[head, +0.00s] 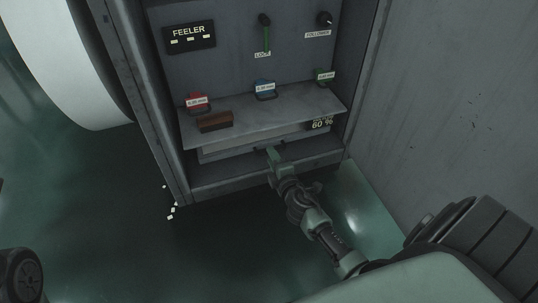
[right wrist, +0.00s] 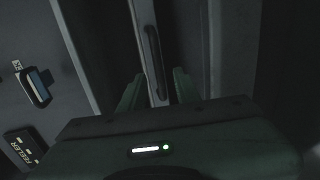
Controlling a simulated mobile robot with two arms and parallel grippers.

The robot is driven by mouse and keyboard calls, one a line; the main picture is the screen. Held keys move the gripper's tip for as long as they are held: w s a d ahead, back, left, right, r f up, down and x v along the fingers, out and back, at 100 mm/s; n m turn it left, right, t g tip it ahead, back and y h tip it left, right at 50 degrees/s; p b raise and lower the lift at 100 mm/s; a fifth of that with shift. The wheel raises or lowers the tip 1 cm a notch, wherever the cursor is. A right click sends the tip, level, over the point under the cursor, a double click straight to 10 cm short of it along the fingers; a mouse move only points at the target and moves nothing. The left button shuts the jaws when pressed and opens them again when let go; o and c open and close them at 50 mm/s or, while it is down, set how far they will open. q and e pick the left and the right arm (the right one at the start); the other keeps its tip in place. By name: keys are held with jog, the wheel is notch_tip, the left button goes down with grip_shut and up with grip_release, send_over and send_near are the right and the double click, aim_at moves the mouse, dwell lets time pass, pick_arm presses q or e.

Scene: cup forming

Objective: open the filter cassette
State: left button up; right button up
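The filter cassette (head: 222,152) is a pale grey slab-like front in the low slot of the cabinet, under the shelf. In the right wrist view its narrow front (right wrist: 141,14) carries a dark bar handle (right wrist: 153,62). My right gripper (head: 273,153) is at the cassette front, right of its middle. In the right wrist view the right gripper (right wrist: 157,90) is open, with one finger on each side of the narrow front and the handle's lower end between them. I cannot tell whether they touch it. My left gripper is not in view.
The shelf (head: 265,119) above holds a brown block (head: 215,122) and red (head: 197,103), blue (head: 264,90) and green (head: 325,76) tagged pieces stand behind. A "60 %" display (head: 321,124) is at right. A lock lever (head: 266,38) is above. Grey walls flank the slot.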

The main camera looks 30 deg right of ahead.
jog(key=shift+b+x, duration=0.4)
jog(key=shift+x, duration=1.4)
jog(key=shift+c, duration=0.3)
jog(key=shift+a, duration=0.1)
grip_shut()
